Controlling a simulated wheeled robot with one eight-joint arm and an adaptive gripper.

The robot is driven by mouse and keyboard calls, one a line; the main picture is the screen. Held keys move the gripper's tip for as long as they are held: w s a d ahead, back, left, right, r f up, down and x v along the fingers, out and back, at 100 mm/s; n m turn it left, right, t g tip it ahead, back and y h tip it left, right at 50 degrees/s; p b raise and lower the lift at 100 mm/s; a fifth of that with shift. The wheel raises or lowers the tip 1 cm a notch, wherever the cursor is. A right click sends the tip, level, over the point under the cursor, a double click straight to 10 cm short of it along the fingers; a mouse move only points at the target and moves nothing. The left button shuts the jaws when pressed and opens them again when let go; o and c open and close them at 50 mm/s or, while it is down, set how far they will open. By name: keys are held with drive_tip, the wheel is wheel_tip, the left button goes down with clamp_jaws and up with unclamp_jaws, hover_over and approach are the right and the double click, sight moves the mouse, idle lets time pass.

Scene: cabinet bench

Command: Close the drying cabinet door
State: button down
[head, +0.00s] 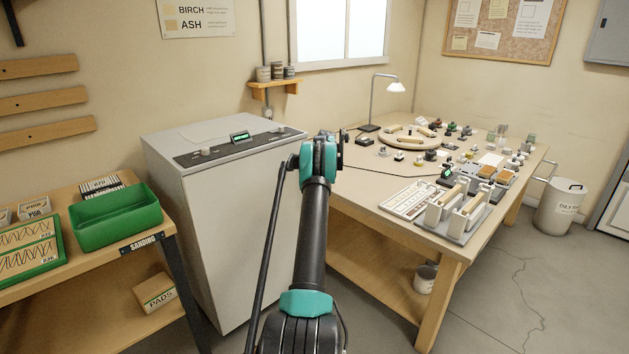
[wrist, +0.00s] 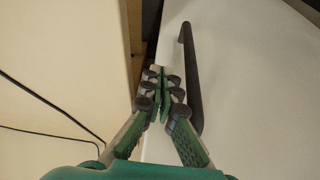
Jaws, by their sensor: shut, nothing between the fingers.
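The drying cabinet (head: 205,150) is a tall off-white box in the head view, with a dark control strip and a small green display on top. Its pale front (head: 240,230) is partly covered by my arm. In the wrist view the white door (wrist: 255,90) fills the right side, with a long dark bar handle (wrist: 191,70). My gripper (wrist: 160,75) is shut and empty, just left of the handle, near the panel's edge. I cannot tell whether it touches the panel, or how far the door stands open. The gripper is mostly hidden in the head view.
A workbench (head: 395,210) with a lamp and many small items stands right of the cabinet. A sanding bench with a green tray (head: 113,217) stands to its left. A lidded bin (head: 561,205) is at the far right. The floor at the lower right is clear.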

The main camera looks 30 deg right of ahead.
drive_tip(key=s+d+v, duration=0.1)
drive_tip(key=v, duration=0.9)
drive_tip(key=shift+s, duration=0.2)
drive_tip(key=s+a+r, duration=0.1)
drive_tip(key=a+r, duration=0.1)
drive_tip(key=a, duration=0.6)
drive_tip(key=s+a+r, duration=0.1)
drive_tip(key=a+r, duration=0.2)
drive_tip(key=a, duration=0.5)
drive_tip(key=s+a+r, duration=0.1)
drive_tip(key=s+a, duration=0.7)
drive_tip(key=a, duration=0.4)
drive_tip(key=s+a, duration=0.8)
drive_tip(key=a, duration=0.4)
drive_tip(key=s+a+f, duration=0.3)
drive_tip(key=s+a, duration=0.2)
drive_tip(key=s, duration=0.4)
drive_tip(key=s+a+f, duration=0.3)
drive_tip(key=s+a, duration=0.1)
drive_tip(key=s, duration=0.6)
drive_tip(key=s+a+f+m, duration=0.1)
drive_tip(key=s+a+f, duration=0.3)
drive_tip(key=s, duration=0.6)
drive_tip(key=shift+a, duration=0.85)
